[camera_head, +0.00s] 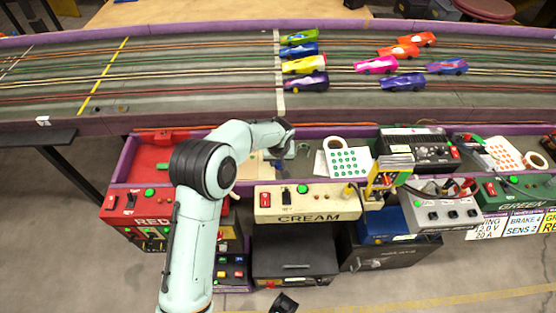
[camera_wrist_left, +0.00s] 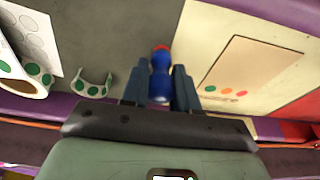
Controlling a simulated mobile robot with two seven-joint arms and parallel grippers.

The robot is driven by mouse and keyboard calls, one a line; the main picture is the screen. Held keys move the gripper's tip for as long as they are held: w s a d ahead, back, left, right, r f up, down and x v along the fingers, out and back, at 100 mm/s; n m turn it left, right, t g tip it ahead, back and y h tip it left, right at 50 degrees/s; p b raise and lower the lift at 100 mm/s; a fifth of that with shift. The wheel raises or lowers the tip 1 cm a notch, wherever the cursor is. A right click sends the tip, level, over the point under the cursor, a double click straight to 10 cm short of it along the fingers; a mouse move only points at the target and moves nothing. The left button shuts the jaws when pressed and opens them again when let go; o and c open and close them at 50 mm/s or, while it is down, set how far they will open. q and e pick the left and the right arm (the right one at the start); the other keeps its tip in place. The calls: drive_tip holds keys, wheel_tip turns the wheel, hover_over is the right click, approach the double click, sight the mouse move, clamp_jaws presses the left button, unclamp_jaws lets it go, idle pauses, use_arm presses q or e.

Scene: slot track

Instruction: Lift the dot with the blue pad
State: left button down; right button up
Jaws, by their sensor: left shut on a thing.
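My left gripper (camera_head: 284,152) reaches over the bench behind the cream control box. In the left wrist view its two fingers (camera_wrist_left: 159,90) are shut on a blue tool with a red end, the blue pad (camera_wrist_left: 160,75). A pale card with a tan panel (camera_wrist_left: 268,62) lies to the right of the fingers there. It bears a green dot (camera_wrist_left: 210,88), an orange dot (camera_wrist_left: 226,91) and a red dot (camera_wrist_left: 241,93). The tool's working end is hard to make out. A dark part at the bottom edge of the head view (camera_head: 284,303) seems to be my right gripper; its jaws do not show.
A white sheet of green dots (camera_head: 348,162) and a tape roll (camera_head: 335,143) lie right of my left gripper. A cream box (camera_head: 307,205) stands in front, a red tray (camera_head: 150,158) to the left. The slot track with several cars (camera_head: 190,75) runs behind.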

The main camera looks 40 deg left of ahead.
use_arm(q)
drive_tip(key=shift+f+b, duration=0.3)
drive_tip(key=shift+f, duration=0.15)
idle(1.1)
drive_tip(key=shift+r, duration=0.1)
drive_tip(key=shift+r+p, duration=2.25)
drive_tip(key=shift+r, duration=1.2)
